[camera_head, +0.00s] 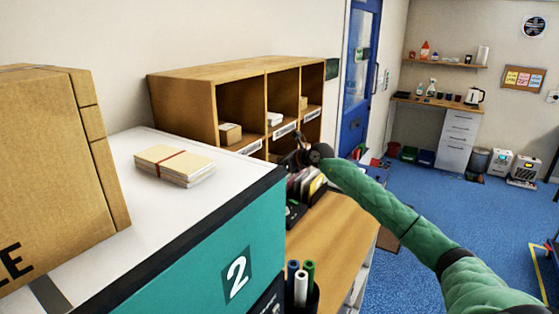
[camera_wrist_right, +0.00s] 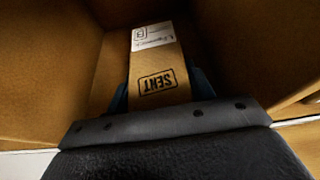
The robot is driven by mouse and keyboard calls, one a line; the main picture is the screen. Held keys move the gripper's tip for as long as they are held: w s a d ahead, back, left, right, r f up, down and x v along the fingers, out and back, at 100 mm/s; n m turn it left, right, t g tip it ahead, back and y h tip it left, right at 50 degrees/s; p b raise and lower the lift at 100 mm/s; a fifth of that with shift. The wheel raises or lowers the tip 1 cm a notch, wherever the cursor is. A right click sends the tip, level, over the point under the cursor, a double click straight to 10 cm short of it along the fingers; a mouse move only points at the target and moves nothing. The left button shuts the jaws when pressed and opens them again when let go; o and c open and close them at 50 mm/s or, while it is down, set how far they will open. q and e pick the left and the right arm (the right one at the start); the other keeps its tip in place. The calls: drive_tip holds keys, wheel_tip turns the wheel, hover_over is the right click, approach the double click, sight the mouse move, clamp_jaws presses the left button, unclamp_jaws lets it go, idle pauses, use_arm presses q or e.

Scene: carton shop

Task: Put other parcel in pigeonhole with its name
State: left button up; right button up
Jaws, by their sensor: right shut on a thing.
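In the right wrist view a brown parcel (camera_wrist_right: 158,72) has a white label at its far end and a black SENT stamp. My right gripper (camera_wrist_right: 161,92) is shut on it, one finger along each side. Wooden walls surround the parcel, so it is inside a compartment. In the head view my right gripper (camera_head: 303,153) is at the front of the wooden pigeonhole unit (camera_head: 205,75), below the labels, and the held parcel is hidden there. I cannot tell which compartment it is in. A small parcel (camera_head: 230,133) sits in the upper left pigeonhole. My left gripper is out of view.
A large carton (camera_head: 50,160) and a banded stack of envelopes (camera_head: 175,165) stand on the white-topped teal unit (camera_head: 225,235) at left. The blue floor at right is open.

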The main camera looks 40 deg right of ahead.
drive_tip(key=shift+w+d+f, duration=0.35)
drive_tip(key=shift+d+f, duration=0.05)
drive_tip(key=shift+d, duration=0.2)
drive_tip(key=shift+a, duration=0.2)
drive_tip(key=o, duration=0.8)
drive_tip(key=shift+a+r, duration=0.2)
drive_tip(key=shift+a, duration=0.15)
drive_tip(key=shift+o, duration=1.3)
drive_tip(key=shift+a+r, duration=0.1)
drive_tip(key=shift+r, duration=0.05)
drive_tip(key=shift+d+f, duration=0.2)
drive_tip(key=shift+d, duration=0.2)
drive_tip(key=shift+s+d+r+b, duration=0.1)
drive_tip(key=shift+s+r+b, duration=0.05)
drive_tip(key=shift+s+b, duration=0.2)
drive_tip(key=b+v, duration=0.1)
drive_tip(key=v, duration=0.2)
drive_tip(key=shift+s+b, duration=0.3)
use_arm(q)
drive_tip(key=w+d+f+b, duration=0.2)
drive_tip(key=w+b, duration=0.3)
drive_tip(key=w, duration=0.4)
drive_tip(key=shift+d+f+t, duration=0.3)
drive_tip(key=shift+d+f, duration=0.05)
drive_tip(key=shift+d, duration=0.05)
use_arm(e)
drive_tip(key=v, duration=0.7)
drive_tip(key=shift+s+r, duration=0.25)
drive_tip(key=shift+r, duration=0.1)
